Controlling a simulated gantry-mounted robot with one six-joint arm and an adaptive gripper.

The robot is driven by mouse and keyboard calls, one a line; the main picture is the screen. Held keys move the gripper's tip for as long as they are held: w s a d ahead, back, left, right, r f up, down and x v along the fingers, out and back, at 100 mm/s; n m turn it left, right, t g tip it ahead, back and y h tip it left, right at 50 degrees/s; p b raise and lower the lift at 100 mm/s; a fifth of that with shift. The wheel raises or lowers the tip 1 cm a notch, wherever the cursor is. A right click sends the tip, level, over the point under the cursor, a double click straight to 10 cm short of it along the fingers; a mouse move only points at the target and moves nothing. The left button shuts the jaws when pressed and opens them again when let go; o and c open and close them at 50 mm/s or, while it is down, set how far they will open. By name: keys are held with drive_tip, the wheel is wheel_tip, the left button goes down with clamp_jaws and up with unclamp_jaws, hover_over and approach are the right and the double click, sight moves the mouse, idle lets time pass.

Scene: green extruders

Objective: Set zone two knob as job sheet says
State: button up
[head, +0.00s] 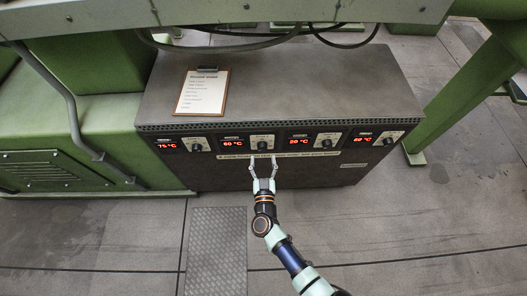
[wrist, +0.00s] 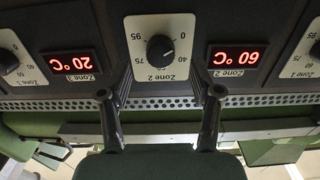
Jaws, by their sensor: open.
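The zone two knob (head: 262,146) is a round black dial on a white plate, second from the left on the cabinet front. In the upside-down wrist view the knob (wrist: 160,48) is in the upper middle; its plate has marks including 40, 75 and 95. Its pointer seems to lean toward the 40 side. The zone two display (wrist: 237,57) glows red with 60 °C. My gripper (head: 263,161) is open and empty in front of the knob, with its fingertips apart from it. The job sheet (head: 203,92) lies on the cabinet top; its lines are too small to read.
Zone one (head: 196,148) is on the left, with display 75 °C. Zone three (head: 326,143) is on the right, reading 20 °C, and another knob (head: 388,141) stands further right. A label strip (head: 310,155) runs below the knobs. Cables hang behind the cabinet.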

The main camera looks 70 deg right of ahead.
sight(262, 150)
drive_tip(key=b+x, duration=0.1)
drive_tip(key=x, duration=0.4)
drive_tip(key=shift+b, duration=0.4)
drive_tip(key=c, duration=1.1)
drive_tip(key=shift+c, duration=0.2)
drive_tip(key=m+p, duration=0.1)
drive_tip(key=m, duration=0.4)
drive_tip(key=shift+w+r+m+p, duration=0.1)
drive_tip(key=shift+m+p, duration=0.2)
drive_tip(key=m, duration=0.6)
